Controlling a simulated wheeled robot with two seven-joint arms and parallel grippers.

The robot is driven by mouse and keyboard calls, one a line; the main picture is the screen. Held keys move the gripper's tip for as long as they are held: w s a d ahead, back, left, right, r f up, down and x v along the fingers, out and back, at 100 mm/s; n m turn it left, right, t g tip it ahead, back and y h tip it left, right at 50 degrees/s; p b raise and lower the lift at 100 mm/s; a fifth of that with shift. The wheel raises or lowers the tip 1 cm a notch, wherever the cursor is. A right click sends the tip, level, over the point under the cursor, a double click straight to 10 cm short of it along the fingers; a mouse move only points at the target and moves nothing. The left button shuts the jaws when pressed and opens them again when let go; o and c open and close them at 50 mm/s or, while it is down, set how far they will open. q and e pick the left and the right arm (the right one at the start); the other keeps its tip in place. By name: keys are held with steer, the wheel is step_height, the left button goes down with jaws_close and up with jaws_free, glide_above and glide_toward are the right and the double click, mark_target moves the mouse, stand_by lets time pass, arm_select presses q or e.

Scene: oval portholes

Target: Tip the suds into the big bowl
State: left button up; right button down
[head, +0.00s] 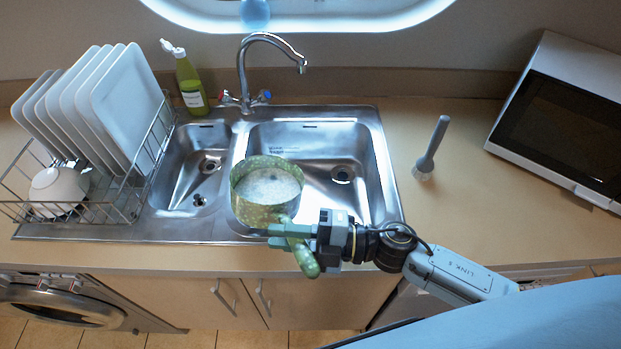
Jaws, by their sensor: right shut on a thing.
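A green speckled saucepan (245,208) holds white suds (268,186). It appears roughly upright, over the near left part of the big bowl (372,170) of the steel sink, by the divider. My right gripper (288,236) is shut on the pan's green handle (307,262), which points toward me past the sink's front edge. The pan hides the near left corner of the big bowl; its drain (342,174) is in sight. My left gripper is not in view.
The small bowl (180,180) is left of the divider. A tap (243,75) stands behind, its spout over the big bowl. A dish rack (140,185) with plates, a green bottle (190,82), a brush (431,150) and a microwave (560,120) stand around. Counter beside the brush is clear.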

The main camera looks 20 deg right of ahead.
steer(key=w+d+b, duration=0.1)
steer(key=d+m+y+b, duration=0.1)
steer(key=b, duration=0.1)
steer(key=shift+w+d+m+t, duration=0.15)
steer(key=shift+w+m+t, duration=0.15)
steer(key=shift+w+t, duration=0.1)
steer(key=shift+w+d+r+m+t+y+b, duration=0.15)
steer(key=shift+w+d+r+m+t+b, duration=0.15)
steer(key=shift+w+d+m+b, duration=0.25)
steer(key=shift+w+d+r+m+t+y+b, duration=0.2)
steer(key=shift+w+d+r+m+t+b, duration=0.1)
steer(key=shift+d+m, duration=0.4)
steer(key=shift+w+d+r+m+t+y+b, duration=0.2)
steer(key=shift+w+d+m+b, duration=0.25)
steer(key=shift+d, duration=0.3)
steer(key=shift+w+d+r+m+t+b, duration=0.1)
steer(key=shift+w+d+m+t+b, duration=0.05)
steer(key=shift+w+d+m+b, duration=0.2)
steer(key=shift+w+d+r+m+t+b, duration=0.15)
steer(key=shift+d+m+b, duration=0.1)
steer(key=shift+d+m, duration=0.2)
